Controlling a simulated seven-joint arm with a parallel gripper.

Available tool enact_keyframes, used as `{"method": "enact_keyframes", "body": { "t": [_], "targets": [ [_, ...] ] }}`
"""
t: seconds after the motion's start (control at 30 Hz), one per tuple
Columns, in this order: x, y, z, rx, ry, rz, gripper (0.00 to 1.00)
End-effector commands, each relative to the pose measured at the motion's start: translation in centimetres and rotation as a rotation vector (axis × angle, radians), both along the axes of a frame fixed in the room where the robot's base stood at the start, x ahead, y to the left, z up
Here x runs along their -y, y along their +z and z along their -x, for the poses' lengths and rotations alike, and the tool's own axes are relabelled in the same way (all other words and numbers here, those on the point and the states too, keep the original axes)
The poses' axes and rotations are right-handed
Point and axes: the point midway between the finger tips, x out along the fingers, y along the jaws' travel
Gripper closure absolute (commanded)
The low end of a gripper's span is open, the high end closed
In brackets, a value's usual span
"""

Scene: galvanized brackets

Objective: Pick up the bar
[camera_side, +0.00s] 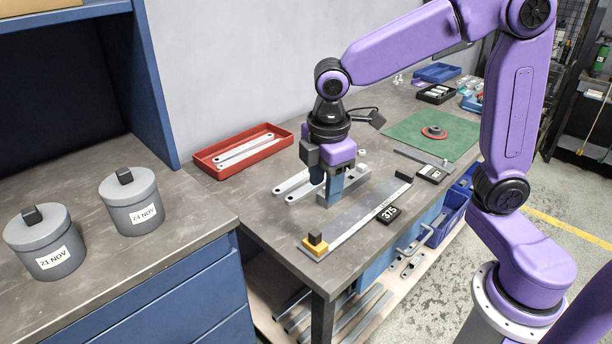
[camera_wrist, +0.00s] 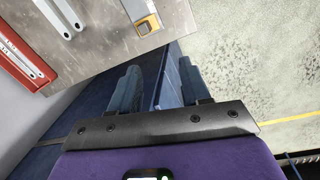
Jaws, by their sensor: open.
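Two pale grey bars with holes near their ends lie side by side on the workbench; the nearer bar (camera_side: 303,192) and the farther bar (camera_side: 290,182) are partly hidden by my gripper in the side view. In the wrist view parts of them show at the upper left, the nearer one (camera_wrist: 74,14) and the farther one (camera_wrist: 52,18), cut off by the picture edge. My gripper (camera_side: 333,196) points down over or just in front of the bars. Its two fingers (camera_wrist: 158,88) are apart with nothing between them. I cannot tell its exact height above the bench.
A red tray (camera_side: 205,158) with more bars stands behind left. A long steel gauge strip (camera_side: 350,215) with a yellow-and-black end block (camera_side: 315,243) and a 375 label (camera_side: 387,213) lies along the front edge. A green mat (camera_side: 405,130) lies right. Two lidded canisters stand on the left counter.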

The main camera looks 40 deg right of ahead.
Motion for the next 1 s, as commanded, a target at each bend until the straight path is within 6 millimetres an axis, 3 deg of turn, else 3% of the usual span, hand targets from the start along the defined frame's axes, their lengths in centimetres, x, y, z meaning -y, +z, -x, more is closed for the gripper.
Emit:
{"method": "enact_keyframes", "body": {
  "t": [0.1,0.33,0.6,0.8,1.0],
  "targets": [
    [0.0,-0.1,-4.9,0.004,0.037,0.04,0.53],
    [1.8,-0.7,-13.5,-0.003,0.116,0.12,0.53],
    [6.8,-2.4,-21.9,-0.044,0.197,0.218,0.53],
    [11.7,-4.0,-26.1,-0.095,0.248,0.282,0.53],
    [15.4,-5.1,-27.9,-0.136,0.281,0.318,0.53]
  ]
}}
